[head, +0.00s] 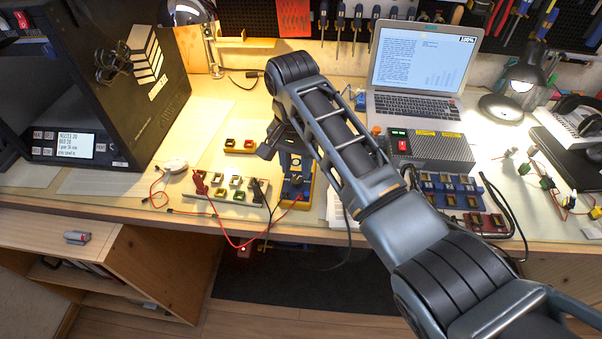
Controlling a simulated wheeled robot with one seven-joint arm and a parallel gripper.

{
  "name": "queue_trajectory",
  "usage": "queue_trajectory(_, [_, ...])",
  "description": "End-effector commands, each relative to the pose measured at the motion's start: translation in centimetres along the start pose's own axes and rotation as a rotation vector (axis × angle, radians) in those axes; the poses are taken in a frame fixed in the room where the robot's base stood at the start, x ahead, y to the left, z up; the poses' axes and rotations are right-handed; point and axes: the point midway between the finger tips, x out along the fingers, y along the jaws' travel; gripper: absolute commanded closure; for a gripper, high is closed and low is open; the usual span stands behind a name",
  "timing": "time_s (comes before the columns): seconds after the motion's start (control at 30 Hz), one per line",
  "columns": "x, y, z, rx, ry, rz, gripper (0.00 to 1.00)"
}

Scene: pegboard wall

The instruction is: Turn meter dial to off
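The meter (306,186) is a yellow and blue handheld unit lying on the workbench, left of my forearm. A small dark round shape on its face looks like the dial (297,180); its pointer setting is too small to read. Red and black leads run from the meter's lower end. My gripper (268,150) points down over the bench at the meter's upper left end, partly hidden behind my own arm. One dark finger shows at its left. I cannot tell whether the fingers are apart or whether they touch the meter.
A board with several coloured switches (232,187) lies left of the meter. A grey power box (430,147) and a laptop (420,70) stand to the right and behind. A large black machine (100,80) fills the left. A desk lamp (212,40) stands behind the gripper.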

Motion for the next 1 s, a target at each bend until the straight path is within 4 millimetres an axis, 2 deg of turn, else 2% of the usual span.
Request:
queue_trajectory(0.1, [1.7,0.1,0.0,0.000,-0.002,0.002,0.62])
queue_trajectory(0.23, [2.9,0.1,0.0,0.000,-0.001,0.001,0.62])
queue_trajectory(0.6, [3.4,0.1,0.0,0.000,0.000,-0.001,0.63])
queue_trajectory(1.0, [3.4,0.1,0.0,0.000,0.000,-0.001,1.00])
